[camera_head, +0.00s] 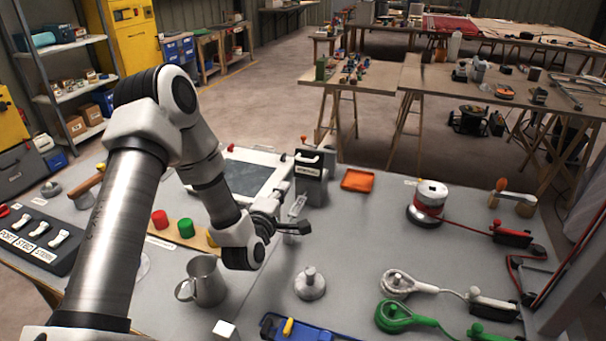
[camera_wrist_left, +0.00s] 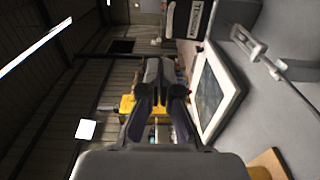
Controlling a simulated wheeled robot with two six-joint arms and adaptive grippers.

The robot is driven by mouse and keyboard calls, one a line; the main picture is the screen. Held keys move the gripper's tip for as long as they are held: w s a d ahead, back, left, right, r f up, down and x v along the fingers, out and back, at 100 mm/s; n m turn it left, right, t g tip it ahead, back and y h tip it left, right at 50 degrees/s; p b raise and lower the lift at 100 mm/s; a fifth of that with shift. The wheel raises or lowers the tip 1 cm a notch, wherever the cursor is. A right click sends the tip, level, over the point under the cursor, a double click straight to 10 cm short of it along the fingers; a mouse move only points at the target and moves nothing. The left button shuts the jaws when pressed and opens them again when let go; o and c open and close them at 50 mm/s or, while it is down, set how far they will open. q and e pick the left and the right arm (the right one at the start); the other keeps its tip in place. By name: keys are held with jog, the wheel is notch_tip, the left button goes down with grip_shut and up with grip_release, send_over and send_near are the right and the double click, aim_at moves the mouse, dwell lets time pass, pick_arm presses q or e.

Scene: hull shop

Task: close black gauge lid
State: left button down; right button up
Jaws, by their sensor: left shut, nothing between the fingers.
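The black gauge box (camera_head: 310,182) stands upright at the back edge of the grey bench, with a white label on its front. A white handle (camera_head: 308,159) shows near its top. I cannot tell how far its lid is open. Part of the labelled black box (camera_wrist_left: 186,18) also shows at the top of the left wrist view. My left gripper (camera_head: 301,228) is shut and empty, in front of and below the box in the picture, apart from it. Its closed fingers (camera_wrist_left: 158,72) show in the left wrist view. My right gripper is not in view.
A white-framed panel (camera_head: 268,158) lies left of the box, partly behind my left arm. A clear white-ended item (camera_head: 297,207) is close to the gripper. An orange tray (camera_head: 358,180) lies right of the box. A metal mug (camera_head: 207,281) and grey knobbed weight (camera_head: 310,285) stand nearer.

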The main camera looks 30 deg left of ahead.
aim_at(303, 160)
pick_arm(q)
jog(key=p+x, duration=0.1)
jog(key=x, duration=0.3)
jog(key=f+p+x, duration=0.1)
jog(key=x, duration=0.4)
jog(key=p+x, duration=0.1)
jog(key=x, duration=0.3)
jog(key=shift+w+a+f+p, duration=0.25)
jog(key=shift+w+f+p, duration=0.05)
jog(key=shift+f, duration=0.05)
jog(key=shift+w+a, duration=0.15)
jog(key=shift+w, duration=0.35)
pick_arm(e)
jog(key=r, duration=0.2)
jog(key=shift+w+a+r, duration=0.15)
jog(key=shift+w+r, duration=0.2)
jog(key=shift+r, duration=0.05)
